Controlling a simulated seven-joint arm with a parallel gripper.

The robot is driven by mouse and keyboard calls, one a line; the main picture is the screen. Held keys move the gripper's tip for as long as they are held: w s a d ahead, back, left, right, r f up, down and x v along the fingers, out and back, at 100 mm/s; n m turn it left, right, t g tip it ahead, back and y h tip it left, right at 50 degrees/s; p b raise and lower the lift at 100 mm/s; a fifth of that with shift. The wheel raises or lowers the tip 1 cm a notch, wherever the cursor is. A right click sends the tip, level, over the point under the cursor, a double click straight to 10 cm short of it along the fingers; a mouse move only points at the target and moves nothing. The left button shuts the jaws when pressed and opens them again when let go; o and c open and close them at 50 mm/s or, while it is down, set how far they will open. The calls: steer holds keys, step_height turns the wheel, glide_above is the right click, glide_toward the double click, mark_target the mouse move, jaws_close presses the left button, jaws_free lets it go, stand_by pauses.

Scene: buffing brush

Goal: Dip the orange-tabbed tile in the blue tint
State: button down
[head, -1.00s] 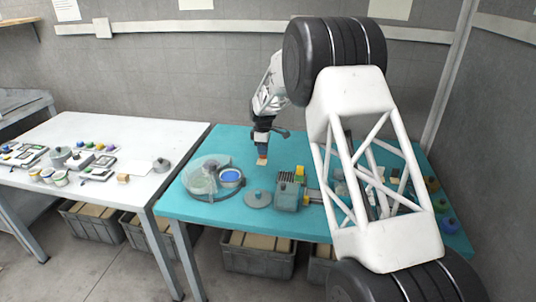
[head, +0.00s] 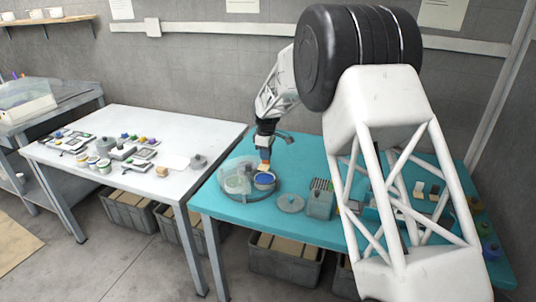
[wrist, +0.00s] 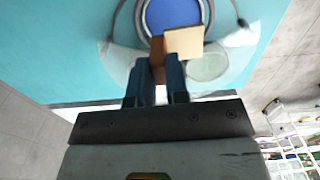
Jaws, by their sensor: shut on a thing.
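My gripper (head: 266,146) is shut on a small tile (head: 265,166) with a pale face and an orange-brown part. The tile hangs from the fingertips just above the pot of blue tint (head: 264,179) on the teal table. In the wrist view my fingers (wrist: 160,75) hold the tile (wrist: 184,43), which overlaps the near rim of the round blue pool (wrist: 172,14). I cannot tell whether the tile touches the tint. The orange tab is not clearly distinguishable from the part in my fingers.
The blue pot stands by a clear round tray (head: 237,180) on the teal table (head: 255,217). A grey lid (head: 290,204) and a grey-green slotted box (head: 320,199) stand to its right. A white table (head: 100,175) with pots and small items is at left.

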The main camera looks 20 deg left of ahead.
mark_target(266, 164)
steer(key=shift+f, duration=0.25)
steer(key=shift+f, duration=1.45)
steer(key=shift+f, duration=1.95)
stand_by(0.4)
steer(key=shift+r, duration=0.4)
stand_by(2.7)
steer(key=shift+r, duration=0.7)
steer(key=shift+r, duration=0.45)
